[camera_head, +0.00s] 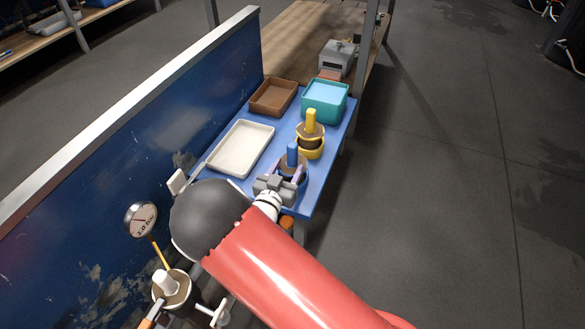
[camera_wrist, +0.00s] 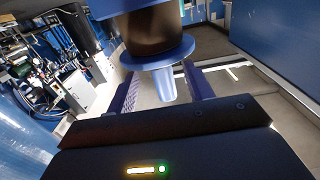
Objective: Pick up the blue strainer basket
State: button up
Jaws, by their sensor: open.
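The blue strainer basket (camera_head: 292,153) stands at the near end of the blue table, with its blue handle pointing up. In the wrist view the blue strainer basket (camera_wrist: 157,55) appears inverted, with its dark mesh body, blue rim and tapered handle. My gripper (camera_wrist: 163,92) is open, with one purple finger on each side of the handle. I cannot tell whether either finger touches it. In the head view my gripper (camera_head: 286,169) covers much of the basket's lower part.
A yellow strainer basket (camera_head: 310,121) stands just behind the blue one. A white tray (camera_head: 217,166) lies to the left, with a brown tray (camera_head: 263,110) and a teal bin (camera_head: 323,117) at the back. A pressure gauge (camera_head: 140,219) stands at the left by a blue wall (camera_head: 110,140).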

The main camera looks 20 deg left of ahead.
aim_at(290, 161)
jog(key=w, duration=0.4)
jog(key=shift+w+d+r, duration=0.1)
jog(key=shift+w+r, duration=0.1)
jog(key=shift+w, duration=0.05)
grip_shut()
